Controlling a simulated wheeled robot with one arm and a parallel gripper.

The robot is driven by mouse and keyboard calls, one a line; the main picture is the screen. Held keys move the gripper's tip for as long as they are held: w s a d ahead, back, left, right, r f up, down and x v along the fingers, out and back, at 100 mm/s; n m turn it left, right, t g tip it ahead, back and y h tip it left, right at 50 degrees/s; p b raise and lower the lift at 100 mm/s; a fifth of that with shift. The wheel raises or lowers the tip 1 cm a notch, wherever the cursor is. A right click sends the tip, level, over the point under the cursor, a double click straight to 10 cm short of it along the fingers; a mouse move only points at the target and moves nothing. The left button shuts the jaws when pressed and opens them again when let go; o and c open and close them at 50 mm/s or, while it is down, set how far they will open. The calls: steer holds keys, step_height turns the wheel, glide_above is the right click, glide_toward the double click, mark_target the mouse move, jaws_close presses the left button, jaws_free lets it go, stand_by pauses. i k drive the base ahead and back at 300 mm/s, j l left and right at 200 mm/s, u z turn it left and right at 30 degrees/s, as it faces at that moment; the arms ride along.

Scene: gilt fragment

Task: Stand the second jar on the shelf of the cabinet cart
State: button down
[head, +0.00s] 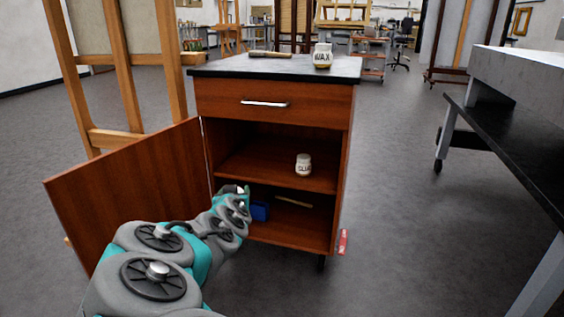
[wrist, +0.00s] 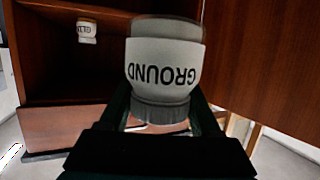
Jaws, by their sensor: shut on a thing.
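My gripper (wrist: 163,112) is shut on a jar labelled GROUND (wrist: 163,62), which has a grey lid. The wrist view appears upside down, with the lid toward the bottom of the picture. The cabinet cart (head: 272,122) has its door (head: 125,195) open to the left. A white jar (head: 303,167) stands on its middle shelf (head: 265,172), right of centre. That jar also shows in the wrist view (wrist: 86,33). In the head view my arm reaches to the lower left of the cabinet opening and hides the held jar.
A WAX jar (head: 322,58) and a brush-like tool (head: 270,54) are on the cart top (head: 280,72). Below the shelf are a blue item (head: 260,211) and a stick (head: 294,201). A red item (head: 343,241) is on the floor. The shelf's left part is clear.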

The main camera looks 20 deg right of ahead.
mark_target(271, 169)
steer(key=i+l+u, duration=0.1)
steer(key=u, duration=1.4)
steer(key=l, duration=0.9)
steer(key=k+l+u, duration=0.1)
steer(key=l, duration=0.75)
